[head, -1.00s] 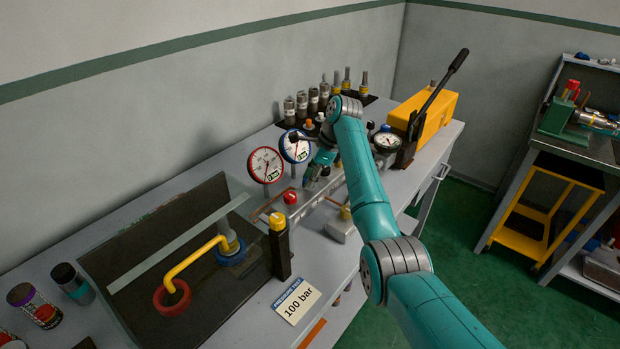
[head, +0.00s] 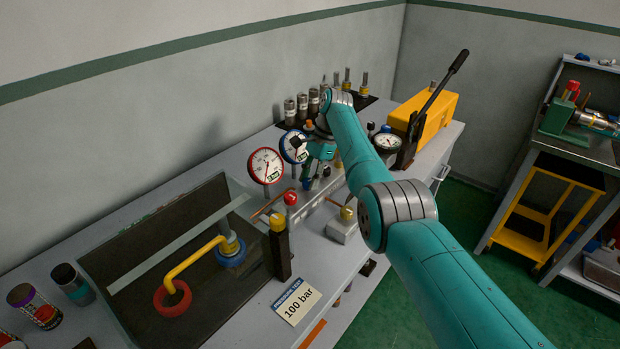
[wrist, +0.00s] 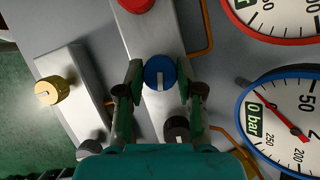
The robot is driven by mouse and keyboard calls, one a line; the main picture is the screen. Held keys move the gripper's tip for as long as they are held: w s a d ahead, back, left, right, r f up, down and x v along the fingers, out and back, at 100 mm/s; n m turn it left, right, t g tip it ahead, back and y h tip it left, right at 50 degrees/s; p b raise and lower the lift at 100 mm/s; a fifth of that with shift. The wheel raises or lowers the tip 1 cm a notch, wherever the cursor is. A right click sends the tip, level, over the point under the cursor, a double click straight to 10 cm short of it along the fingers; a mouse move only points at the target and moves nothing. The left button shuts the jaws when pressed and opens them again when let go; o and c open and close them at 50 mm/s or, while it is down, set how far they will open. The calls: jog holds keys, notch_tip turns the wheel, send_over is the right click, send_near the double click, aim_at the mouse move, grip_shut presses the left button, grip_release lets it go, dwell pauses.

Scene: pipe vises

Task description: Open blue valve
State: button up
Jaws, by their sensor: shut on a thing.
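The blue valve (wrist: 160,73) is a round knob with a white pointer line, on a grey metal manifold (wrist: 147,38). In the wrist view my gripper (wrist: 163,85) has one finger on each side of this knob and is shut on it. The white line points roughly along the picture's vertical. In the head view my gripper (head: 312,178) is down at the manifold beyond the red knob, and my arm and gripper partly hide this spot. The blue-rimmed gauge (wrist: 290,112), labelled 0 bar, is to the right in the wrist view; its needle is red.
A red knob (wrist: 136,4) and a black knob (wrist: 177,130) sit on the same manifold, close to my gripper. A brass-coloured knob (wrist: 52,90) is on a block to the left. A red-rimmed gauge (head: 265,165) and a yellow hand pump (head: 425,115) stand on the bench.

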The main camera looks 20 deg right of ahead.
dwell(0.4)
jog(key=o, duration=1.2)
jog(key=shift+c, duration=0.2)
jog(key=shift+r, duration=0.1)
notch_tip(320, 180, up, 10)
jog(key=shift+d, duration=0.1)
